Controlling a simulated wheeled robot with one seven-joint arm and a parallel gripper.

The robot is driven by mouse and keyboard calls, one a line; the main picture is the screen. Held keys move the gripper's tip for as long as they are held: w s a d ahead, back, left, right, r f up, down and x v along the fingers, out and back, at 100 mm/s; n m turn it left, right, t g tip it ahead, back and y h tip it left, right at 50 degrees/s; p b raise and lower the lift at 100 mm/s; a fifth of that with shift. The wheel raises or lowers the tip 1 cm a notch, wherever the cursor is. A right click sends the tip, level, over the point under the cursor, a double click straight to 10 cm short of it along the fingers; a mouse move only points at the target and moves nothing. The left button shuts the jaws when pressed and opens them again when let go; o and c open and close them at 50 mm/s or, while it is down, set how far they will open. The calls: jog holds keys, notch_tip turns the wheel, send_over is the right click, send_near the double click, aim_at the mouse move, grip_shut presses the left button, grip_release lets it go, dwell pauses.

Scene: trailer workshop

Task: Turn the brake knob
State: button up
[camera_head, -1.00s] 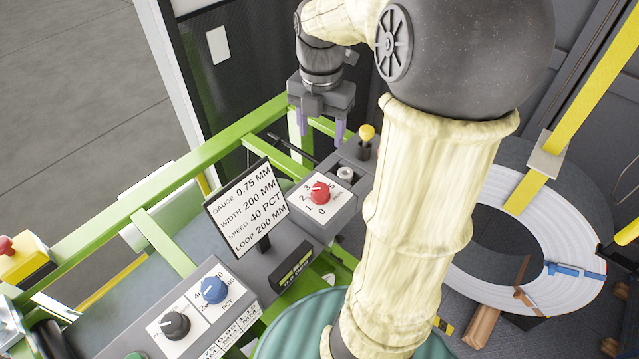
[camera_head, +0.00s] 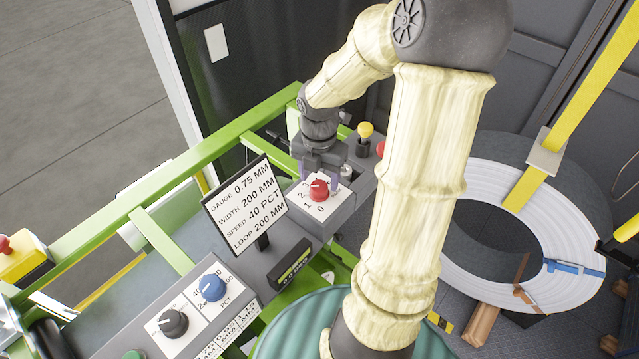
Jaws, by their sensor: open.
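The red knob (camera_head: 318,190) sits on a white dial plate with numbers around it, on a grey control box. It is the likely brake knob, though no brake label is readable. My gripper (camera_head: 318,180) is open, with its purple fingers pointing down around or just behind the red knob. One finger shows at each side of the knob, and I cannot tell if they touch it. The gripper body hides the back part of the dial plate.
A sign board (camera_head: 246,207) stands just left of the dial. A blue knob (camera_head: 212,288) and a black knob (camera_head: 174,323) are on the nearer panel. A yellow-topped lever (camera_head: 365,131) stands behind my gripper. Green rails (camera_head: 160,238) run along the left.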

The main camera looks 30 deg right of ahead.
aim_at(319, 190)
jog(key=shift+w+f, duration=0.1)
jog(key=shift+f, duration=1.35)
jog(key=shift+d, duration=0.1)
jog(key=c, duration=1)
jog(key=shift+r+m, duration=0.1)
jog(key=shift+m, duration=0.2)
